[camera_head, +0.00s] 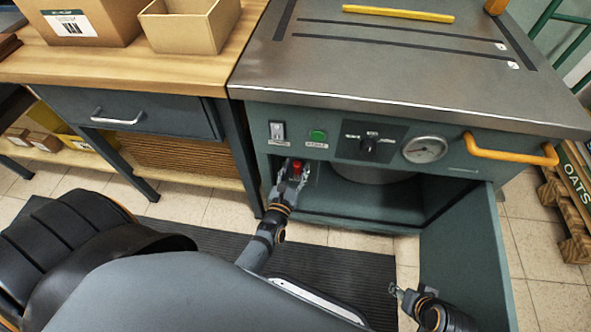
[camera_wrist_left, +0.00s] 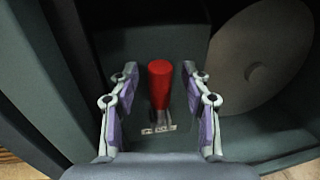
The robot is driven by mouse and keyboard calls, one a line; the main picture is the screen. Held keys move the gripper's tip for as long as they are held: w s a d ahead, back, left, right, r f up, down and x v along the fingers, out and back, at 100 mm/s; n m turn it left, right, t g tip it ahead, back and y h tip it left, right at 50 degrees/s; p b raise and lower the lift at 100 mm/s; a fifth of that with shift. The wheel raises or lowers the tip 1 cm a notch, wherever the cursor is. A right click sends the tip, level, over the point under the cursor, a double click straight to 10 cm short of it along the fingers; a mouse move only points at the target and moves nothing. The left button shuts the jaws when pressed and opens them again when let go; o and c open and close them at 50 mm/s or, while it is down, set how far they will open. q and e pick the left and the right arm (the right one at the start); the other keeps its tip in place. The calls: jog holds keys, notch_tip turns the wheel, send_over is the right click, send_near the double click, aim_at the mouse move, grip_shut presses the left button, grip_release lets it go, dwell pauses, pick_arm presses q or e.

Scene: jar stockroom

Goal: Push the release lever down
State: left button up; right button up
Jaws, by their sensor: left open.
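The release lever (camera_wrist_left: 159,85) has a red grip and stands upright from a small labelled base inside the open cabinet. In the head view only a small red part of the lever (camera_head: 297,164) shows, between the fingers of my left gripper. My left gripper (camera_head: 291,172) reaches into the left of the cabinet opening. In the left wrist view my left gripper (camera_wrist_left: 157,95) is open, one finger on each side of the lever, with a gap on both sides. My right gripper (camera_head: 397,291) is low by the cabinet door; its fingers are too small to read.
The cabinet door (camera_head: 470,255) stands open at the right. A large round grey part (camera_wrist_left: 262,55) is inside the cabinet, right of the lever. The front panel carries a green button (camera_head: 318,135), a knob, a gauge (camera_head: 424,149) and a yellow handle (camera_head: 510,150). A wooden workbench (camera_head: 130,62) adjoins at left.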

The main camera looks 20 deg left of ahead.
pick_arm(q)
grip_shut()
dwell(0.3)
